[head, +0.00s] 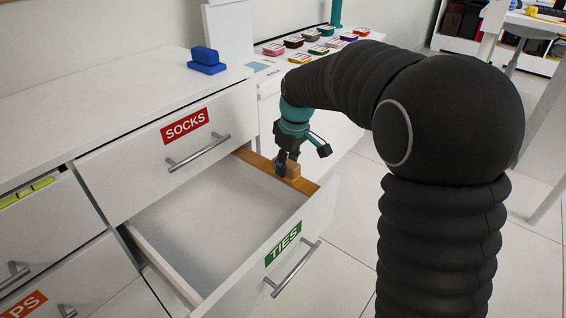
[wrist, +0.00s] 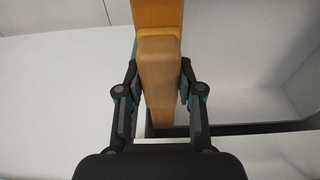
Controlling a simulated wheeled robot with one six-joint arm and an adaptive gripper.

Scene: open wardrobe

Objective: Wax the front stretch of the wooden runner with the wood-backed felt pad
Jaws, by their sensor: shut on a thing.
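The wooden runner (head: 250,157) forms the top of the far side of the open TIES drawer (head: 255,268). My gripper (head: 286,165) is over the runner towards the drawer's front end, shut on the wood-backed felt pad (head: 293,172). In the wrist view the pad (wrist: 158,85) sits between the two fingers (wrist: 158,92), in line with the runner (wrist: 158,14). The pad appears to rest on the runner; its felt underside is hidden. The runner shows a more yellow patch beside the pad's far end in the wrist view.
The TIES drawer is pulled out and looks empty. A blue block on a blue base (head: 206,62) stands on the dresser top (head: 100,95). Several coloured items (head: 320,45) lie on a white surface behind my arm.

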